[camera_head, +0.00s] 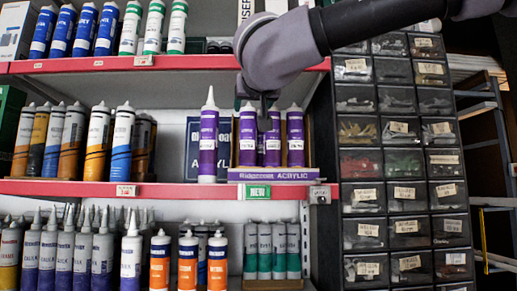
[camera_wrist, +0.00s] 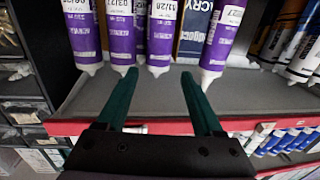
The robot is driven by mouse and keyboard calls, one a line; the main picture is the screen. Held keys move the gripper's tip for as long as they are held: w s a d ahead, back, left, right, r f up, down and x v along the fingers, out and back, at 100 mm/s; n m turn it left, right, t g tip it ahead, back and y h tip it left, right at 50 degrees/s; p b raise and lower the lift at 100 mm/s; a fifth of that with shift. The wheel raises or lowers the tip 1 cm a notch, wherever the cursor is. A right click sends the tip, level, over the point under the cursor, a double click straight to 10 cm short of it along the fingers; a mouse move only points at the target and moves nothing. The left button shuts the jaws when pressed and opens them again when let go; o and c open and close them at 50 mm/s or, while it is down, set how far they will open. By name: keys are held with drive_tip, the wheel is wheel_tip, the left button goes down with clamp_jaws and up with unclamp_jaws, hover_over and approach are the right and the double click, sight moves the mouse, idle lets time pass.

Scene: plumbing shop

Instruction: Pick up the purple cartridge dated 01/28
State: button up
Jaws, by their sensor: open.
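Several purple cartridges stand on the middle shelf in the head view: one alone at the left (camera_head: 208,150), and three in a purple-fronted tray (camera_head: 270,175), at its left (camera_head: 246,150), middle (camera_head: 270,152) and right (camera_head: 296,140). The dates are too small to read there. In the wrist view the cartridges hang nozzle-down in the picture, with partly cut date labels; I cannot tell surely which reads 01/28. My gripper (camera_head: 263,108) is open and empty, in front of the tray and partly hiding it. Its green fingertips (camera_wrist: 157,76) flank the nozzle end of one purple cartridge (camera_wrist: 160,40).
The red-edged upper shelf (camera_head: 170,63) runs close above my gripper. Orange and blue cartridges (camera_head: 95,145) stand at the left of the middle shelf. A drawer cabinet (camera_head: 405,140) stands at the right. More cartridges fill the lower shelf.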

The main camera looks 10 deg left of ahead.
sight(249, 116)
drive_tip(key=x, duration=1)
drive_tip(key=shift+w, duration=0.35)
drive_tip(key=shift+d+r, duration=0.1)
clamp_jaws()
